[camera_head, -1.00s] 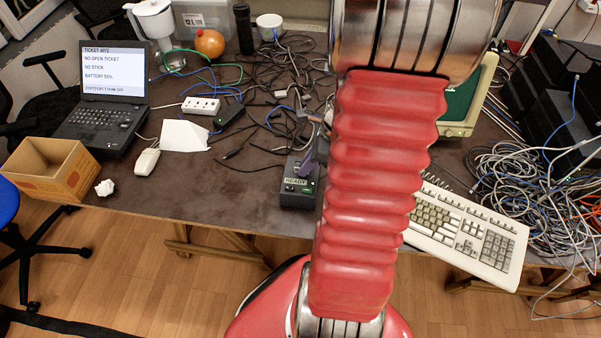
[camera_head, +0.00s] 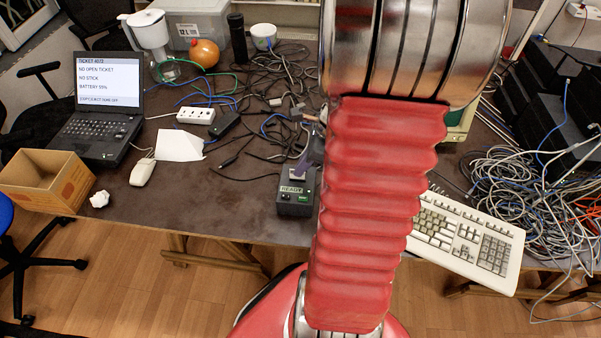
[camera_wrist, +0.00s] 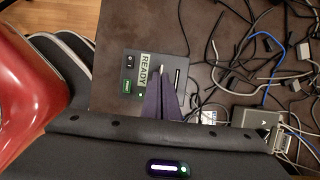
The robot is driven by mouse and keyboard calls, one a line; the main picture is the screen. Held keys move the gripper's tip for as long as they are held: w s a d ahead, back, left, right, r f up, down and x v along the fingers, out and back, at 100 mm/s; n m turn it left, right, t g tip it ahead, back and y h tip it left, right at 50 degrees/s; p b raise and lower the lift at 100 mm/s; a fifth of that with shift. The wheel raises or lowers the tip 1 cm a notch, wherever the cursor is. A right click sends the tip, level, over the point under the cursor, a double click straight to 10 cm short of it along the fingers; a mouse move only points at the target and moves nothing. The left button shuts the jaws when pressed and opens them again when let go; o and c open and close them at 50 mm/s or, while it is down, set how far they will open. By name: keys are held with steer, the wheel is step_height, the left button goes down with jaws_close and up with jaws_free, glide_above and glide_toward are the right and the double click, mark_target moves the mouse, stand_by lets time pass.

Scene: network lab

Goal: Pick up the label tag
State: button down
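A dark box (camera_head: 296,197) with a lit READY display and a green button stands near the table's front edge, left of my arm. It also shows in the wrist view (camera_wrist: 128,62), with a dark slot on its top. My gripper's purple fingers (camera_wrist: 162,84) reach over this box, their tips close together beside the READY display. A small pale spot shows at the tips; I cannot tell whether it is the label tag. No label tag is clearly made out elsewhere. Whether the fingers are shut or hold something is unclear. My arm hides part of the table.
Loose black cables (camera_wrist: 240,50) lie just right of the box. A keyboard (camera_head: 465,236) and a cable heap (camera_head: 530,185) are further right. A laptop (camera_head: 100,105), mouse (camera_head: 142,171), paper (camera_head: 180,146) and cardboard box (camera_head: 45,182) lie left. Bare table lies left of the READY box.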

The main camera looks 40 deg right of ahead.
step_height(320, 180, up, 7)
steer(key=shift+r, duration=1.05)
stand_by(0.5)
steer(key=shift+r, duration=0.7)
steer(key=shift+r, duration=0.55)
